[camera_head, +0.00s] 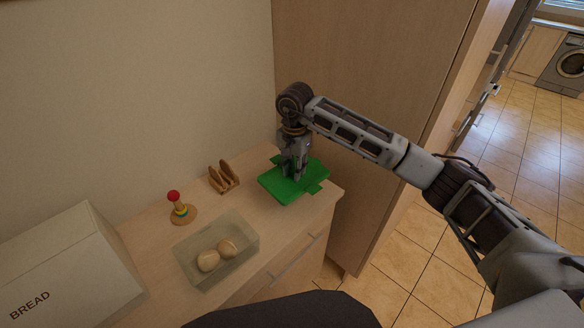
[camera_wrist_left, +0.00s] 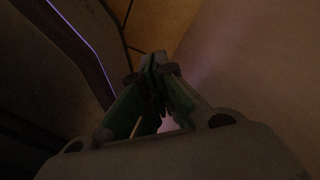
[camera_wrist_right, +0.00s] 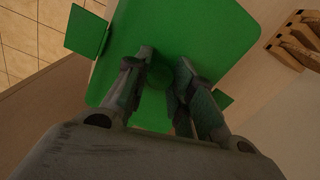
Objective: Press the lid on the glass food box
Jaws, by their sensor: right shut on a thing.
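The green lid (camera_head: 284,189) is at the right end of the counter, with tabs sticking out from its edges. My right gripper (camera_head: 294,176) is above it and shut on the round knob at its middle. The right wrist view shows the lid (camera_wrist_right: 205,35) and the knob between the fingertips (camera_wrist_right: 161,72). I cannot tell whether the lid touches the counter. The glass food box (camera_head: 190,279) stands open at the counter's front, with two bread rolls (camera_head: 216,255) inside. My left gripper (camera_wrist_left: 155,65) shows only in its dark wrist view, its fingertips together and empty.
A wooden toast rack (camera_head: 224,178) and a ring toy with a red top (camera_head: 178,205) stand behind the box. A bread bin (camera_head: 65,265) fills the left. A tall cabinet (camera_head: 350,90) rises just right of the counter (camera_head: 255,212).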

